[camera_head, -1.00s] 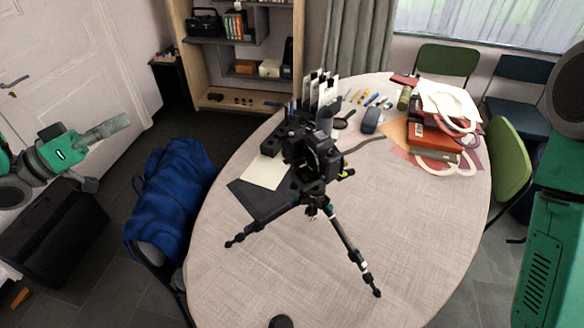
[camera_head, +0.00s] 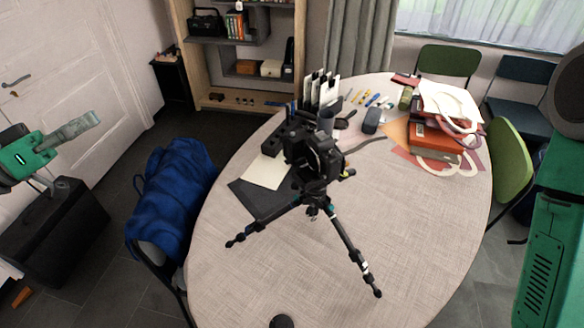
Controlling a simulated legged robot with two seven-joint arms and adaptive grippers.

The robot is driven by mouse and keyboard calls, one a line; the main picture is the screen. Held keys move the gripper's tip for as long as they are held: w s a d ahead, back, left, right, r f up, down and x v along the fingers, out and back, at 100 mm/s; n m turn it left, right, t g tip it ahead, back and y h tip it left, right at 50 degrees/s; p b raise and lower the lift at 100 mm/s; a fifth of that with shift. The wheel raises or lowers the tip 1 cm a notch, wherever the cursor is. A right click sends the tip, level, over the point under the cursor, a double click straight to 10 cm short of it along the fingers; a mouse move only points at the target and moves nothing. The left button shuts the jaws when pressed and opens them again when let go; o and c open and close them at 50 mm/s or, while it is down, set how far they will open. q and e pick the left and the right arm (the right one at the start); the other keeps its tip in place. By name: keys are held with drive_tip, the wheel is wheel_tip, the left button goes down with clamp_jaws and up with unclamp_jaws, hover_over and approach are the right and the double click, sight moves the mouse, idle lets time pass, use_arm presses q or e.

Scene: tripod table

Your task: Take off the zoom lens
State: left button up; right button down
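A black camera (camera_head: 304,149) stands on a black tripod (camera_head: 340,237) on the table (camera_head: 245,268). A dark round lens front seems to face right on the camera; at this size I cannot tell exactly where the lens joins the body. My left gripper (camera_head: 85,125) is at the far left, green with grey fingers, well away from the camera and left of the table. Its fingers are seen from the side, so I cannot tell whether they are apart. I see nothing held in it. My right gripper is not in view.
A dark mat with paper (camera_head: 264,171) lies beside the tripod. Books (camera_head: 432,138) and a mouse (camera_head: 371,120) are at the back right. A small black object (camera_head: 282,321) sits at the near edge. The table's front right is clear.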

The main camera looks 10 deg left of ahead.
use_arm(q)
drive_tip(key=s+a+r, duration=0.3)
drive_tip(key=s+r, duration=0.2)
drive_tip(key=s, duration=0.2)
drive_tip(key=shift+s+t+h, duration=0.25)
drive_tip(key=shift+t+h, duration=0.05)
idle(0.8)
clamp_jaws()
drive_tip(key=w+d+f+b, duration=0.3)
drive_tip(key=w+f, duration=0.3)
drive_tip(key=w, duration=0.3)
drive_tip(key=w+d+f+g+y+b, duration=0.1)
drive_tip(key=w+d+f+b, duration=0.2)
drive_tip(key=w+f, duration=0.4)
drive_tip(key=w+d+f+n+g+y+b, duration=0.1)
drive_tip(key=w+d+f+b, duration=0.3)
drive_tip(key=w, duration=0.8)
drive_tip(key=shift+w+d+f, duration=0.15)
drive_tip(key=shift+d+f, duration=0.7)
drive_tip(key=shift+f, duration=0.3)
idle(2.3)
